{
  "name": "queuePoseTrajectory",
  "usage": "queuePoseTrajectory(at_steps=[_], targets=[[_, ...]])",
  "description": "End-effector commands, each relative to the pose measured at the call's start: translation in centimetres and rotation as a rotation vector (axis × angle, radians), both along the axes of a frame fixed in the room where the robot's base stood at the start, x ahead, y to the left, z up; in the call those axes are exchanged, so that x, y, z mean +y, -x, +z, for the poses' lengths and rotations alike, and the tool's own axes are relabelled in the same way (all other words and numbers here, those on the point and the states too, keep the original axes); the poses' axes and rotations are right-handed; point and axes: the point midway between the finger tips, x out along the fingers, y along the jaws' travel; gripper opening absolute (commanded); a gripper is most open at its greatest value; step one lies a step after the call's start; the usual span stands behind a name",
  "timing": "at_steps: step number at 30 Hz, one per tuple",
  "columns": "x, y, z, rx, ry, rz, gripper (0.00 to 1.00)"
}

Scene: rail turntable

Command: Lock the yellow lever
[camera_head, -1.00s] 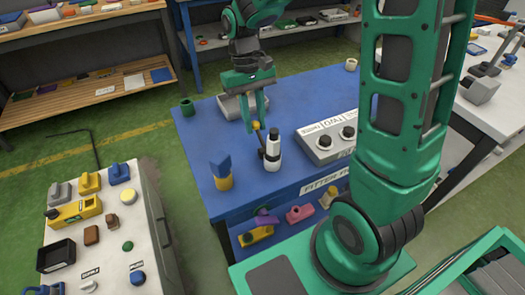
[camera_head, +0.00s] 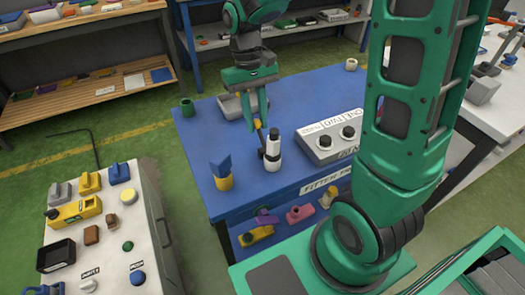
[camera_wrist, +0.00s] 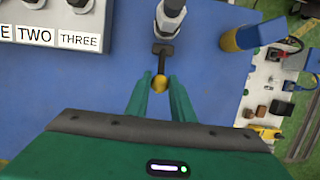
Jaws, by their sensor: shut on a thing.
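The yellow lever is a dark arm with a yellow ball knob (camera_head: 258,124), attached to a white and black post (camera_head: 273,156) on the blue table. In the wrist view, the knob (camera_wrist: 159,83) is between my fingertips and the dark arm runs up to the post (camera_wrist: 170,15). My gripper (camera_head: 257,122) reaches down from above and is shut on the knob. The far end of the lever, where it meets the post, is partly hidden in the head view.
A grey switch box (camera_head: 327,142) with two black knobs stands right of the post. Bare blue tabletop lies between.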

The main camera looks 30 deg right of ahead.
Motion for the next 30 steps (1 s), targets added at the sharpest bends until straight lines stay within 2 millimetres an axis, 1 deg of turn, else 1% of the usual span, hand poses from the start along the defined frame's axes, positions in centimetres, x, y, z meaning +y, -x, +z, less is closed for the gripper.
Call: queuePoseTrajectory(at_steps=[8, 18, 30], targets=[[0.0, 0.3, 0.2, 0.001, 0.000, 0.000, 0.09], [0.0, 1.3, 1.1, 0.002, 0.000, 0.000, 0.09], [0.0, 1.4, 1.2, 0.002, 0.000, 0.000, 0.09]])
